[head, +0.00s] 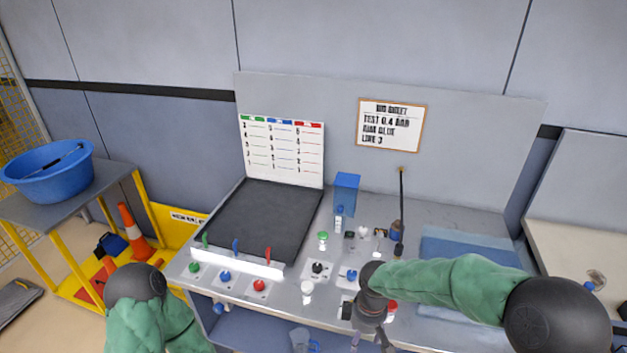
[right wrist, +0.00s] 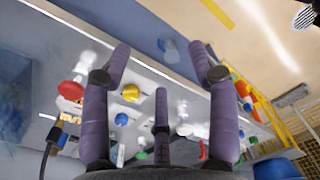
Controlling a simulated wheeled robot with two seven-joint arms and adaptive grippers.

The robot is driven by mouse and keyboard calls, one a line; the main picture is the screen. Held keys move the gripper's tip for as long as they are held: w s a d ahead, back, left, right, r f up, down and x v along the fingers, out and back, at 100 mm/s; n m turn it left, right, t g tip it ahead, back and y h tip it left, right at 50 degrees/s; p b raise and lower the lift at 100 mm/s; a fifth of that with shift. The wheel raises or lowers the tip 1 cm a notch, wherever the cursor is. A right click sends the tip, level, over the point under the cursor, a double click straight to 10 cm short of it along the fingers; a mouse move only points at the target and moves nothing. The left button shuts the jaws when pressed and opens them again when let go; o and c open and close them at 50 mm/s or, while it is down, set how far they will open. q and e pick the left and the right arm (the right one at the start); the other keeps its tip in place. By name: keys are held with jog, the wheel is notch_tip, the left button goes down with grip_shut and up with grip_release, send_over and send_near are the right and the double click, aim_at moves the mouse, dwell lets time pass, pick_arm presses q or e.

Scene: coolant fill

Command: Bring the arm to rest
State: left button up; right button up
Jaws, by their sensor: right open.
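My right arm reaches in from the right over the front of the bench (head: 455,208). My right gripper (head: 370,338) points down at the bench's front edge, partly cut off by the picture's bottom. In the right wrist view its fingers (right wrist: 160,62) are spread, with nothing between them. Behind them, blurred, are a red cap (right wrist: 72,90), a yellow knob (right wrist: 131,92) and a blue knob (right wrist: 121,119). My left arm shows at the lower left; its gripper is out of view.
A dark tray (head: 262,212) with coloured levers fills the bench's left part. Small bottles and a blue box (head: 346,187) stand mid-bench. A blue mat (head: 465,250) lies right. A clear jug (head: 299,340) sits below. A cart with a blue tub (head: 48,178) stands left.

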pick_arm(q)
notch_tip(320, 180, down, 6)
jog(key=b, duration=0.6)
jog(key=shift+w+f, duration=0.2)
jog(key=shift+f, duration=0.05)
pick_arm(e)
jog(key=s+f+m+y, duration=0.1)
jog(key=s+f+m, duration=0.3)
jog(key=f, duration=0.5)
jog(key=s+a+f+m+y, duration=0.1)
jog(key=s+f+m, duration=0.3)
jog(key=f, duration=0.6)
jog(key=s+a+f+m+y, duration=0.1)
jog(key=s+f+m, duration=0.3)
jog(key=s+f, duration=0.3)
notch_tip(320, 180, down, 3)
jog(key=shift+s+a+r+m+t+y, duration=0.15)
jog(key=shift+a+m+t+y, duration=0.15)
jog(key=shift+m, duration=0.1)
